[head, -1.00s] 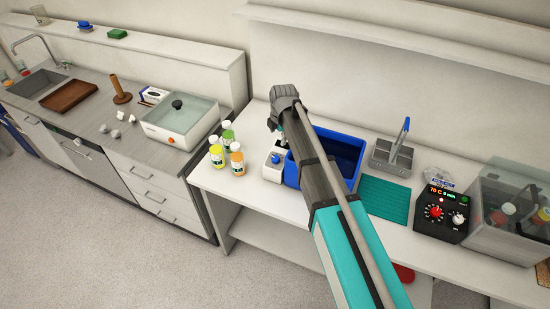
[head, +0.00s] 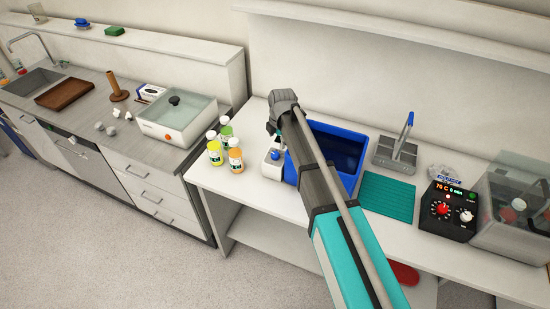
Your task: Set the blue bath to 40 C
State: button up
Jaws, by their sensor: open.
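The blue bath (head: 350,136) is a blue rectangular tub with dark blue inside, on the white bench. My arm crosses in front of part of it. A small white unit (head: 268,170) with a blue knob (head: 275,155) stands against its left side; I cannot read any setting on it. My gripper (head: 272,129) is open and points down just above and behind the blue knob, with nothing seen in it. I cannot tell whether it touches the unit. A black control box (head: 446,224) at right has a red knob (head: 442,208) and a display reading 70 C, 0 min.
Several capped bottles (head: 215,153) stand left of the white unit. A grey caddy (head: 395,155) and a teal mat (head: 388,196) lie right of the tub. A clear-walled tank (head: 505,235) stands beside the black box. A glass-lidded white bath (head: 175,125) is on the left counter.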

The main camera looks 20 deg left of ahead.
aim_at(275, 155)
jog(key=shift+w+a+f+b, duration=0.1)
jog(key=shift+a+f+b, duration=0.1)
jog(key=shift+f+b, duration=1.15)
jog(key=shift+w+a+f+b, duration=0.15)
jog(key=shift+f+b, duration=1.1)
jog(key=shift+f, duration=0.2)
jog(key=shift+w+a+f+b, duration=0.1)
jog(key=shift+a+f+b, duration=0.1)
jog(key=shift+f+b, duration=1.15)
jog(key=shift+d, duration=0.1)
grip_shut()
jog(key=shift+m, duration=0.3)
jog(key=shift+s+f+m+t+y, duration=0.1)
jog(key=shift+m+t+y, duration=0.15)
jog(key=shift+m, duration=1.05)
jog(key=shift+m+t+y, duration=0.15)
jog(key=shift+m+t, duration=0.1)
jog(key=shift+m, duration=1.05)
